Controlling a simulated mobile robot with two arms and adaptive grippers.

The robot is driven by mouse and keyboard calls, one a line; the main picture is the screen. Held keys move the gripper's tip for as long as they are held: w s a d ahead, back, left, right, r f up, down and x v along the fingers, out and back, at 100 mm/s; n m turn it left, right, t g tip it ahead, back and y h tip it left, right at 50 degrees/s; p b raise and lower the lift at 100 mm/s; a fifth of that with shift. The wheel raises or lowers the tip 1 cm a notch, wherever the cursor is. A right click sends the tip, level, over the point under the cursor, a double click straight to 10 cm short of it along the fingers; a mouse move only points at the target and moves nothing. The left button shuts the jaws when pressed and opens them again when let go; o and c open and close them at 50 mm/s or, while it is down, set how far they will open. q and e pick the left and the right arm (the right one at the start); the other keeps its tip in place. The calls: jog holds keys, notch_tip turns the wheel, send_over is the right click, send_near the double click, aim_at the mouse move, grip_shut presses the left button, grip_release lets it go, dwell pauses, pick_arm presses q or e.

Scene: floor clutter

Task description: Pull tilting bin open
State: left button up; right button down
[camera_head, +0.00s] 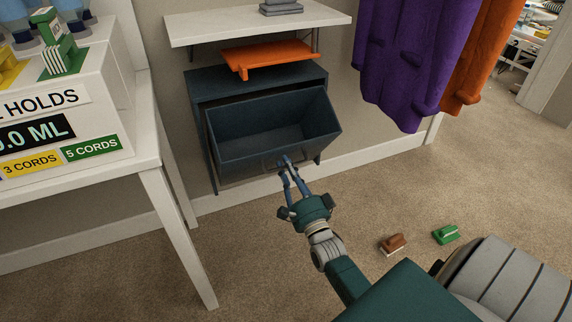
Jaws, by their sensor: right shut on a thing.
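The dark blue-grey tilting bin (232,146) hangs in its cabinet (203,87) against the wall. Its front is tilted out toward me and its inside shows, looking empty. The fingers cover part of the handle. My left gripper is not in view.
An orange tray (268,57) and a white shelf (250,22) are above the bin. A white table (150,170) stands at left. Purple (395,60) and orange coats hang at right. A brown brush (394,243) and a green brush (446,234) lie on the carpet.

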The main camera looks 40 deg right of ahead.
jog(key=shift+f, duration=0.1)
dwell(0.3)
jog(key=c, duration=1.7)
grip_release()
jog(key=shift+s, duration=0.1)
jog(key=v, duration=1.2)
